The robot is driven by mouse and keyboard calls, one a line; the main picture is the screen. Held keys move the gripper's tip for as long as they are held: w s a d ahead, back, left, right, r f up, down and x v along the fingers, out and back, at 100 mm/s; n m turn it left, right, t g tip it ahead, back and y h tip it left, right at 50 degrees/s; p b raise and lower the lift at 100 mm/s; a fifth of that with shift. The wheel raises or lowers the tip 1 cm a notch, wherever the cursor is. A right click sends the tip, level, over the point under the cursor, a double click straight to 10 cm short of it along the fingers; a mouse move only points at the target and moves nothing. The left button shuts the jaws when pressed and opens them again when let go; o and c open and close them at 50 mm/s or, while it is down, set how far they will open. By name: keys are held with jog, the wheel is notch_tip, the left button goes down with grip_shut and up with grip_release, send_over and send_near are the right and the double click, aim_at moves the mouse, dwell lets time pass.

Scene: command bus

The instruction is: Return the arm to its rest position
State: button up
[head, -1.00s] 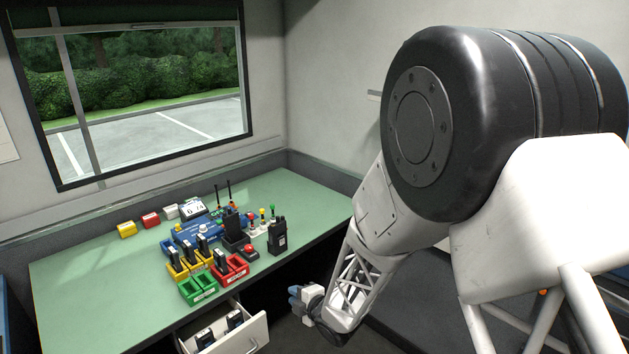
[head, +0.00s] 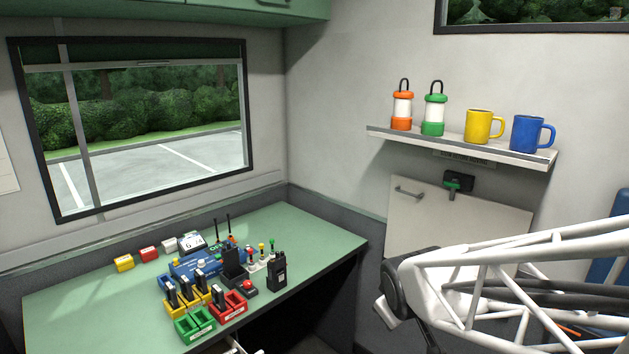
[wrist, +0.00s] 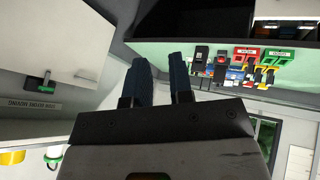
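In the wrist view my gripper (wrist: 161,68) shows two blue fingers with a clear gap between them and nothing held. It is raised away from the green table (wrist: 190,49), which shows beyond it with its chargers and radios. In the head view my arm (head: 480,290) is at the lower right, in front of the wall panel.
A shelf (head: 380,132) holds two lanterns and two mugs above a white wall panel (head: 420,215) with a green-handled latch (head: 455,186). The table (head: 90,310) carries colored chargers, a black radio (head: 277,272) and a red button (head: 248,285).

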jog(key=s+d+r+m+g, duration=0.1)
jog(key=s+r+m+g, duration=0.1)
jog(key=s, duration=0.7)
jog(key=s+d+r+m+g, duration=0.1)
jog(key=s+r+m+g, duration=0.1)
jog(key=s, duration=0.7)
jog(key=r+m, duration=0.1)
jog(key=m, duration=0.1)
jog(key=shift+s+d+r+m, duration=0.15)
jog(key=shift+d+r+m, duration=0.15)
jog(key=shift+m, duration=0.1)
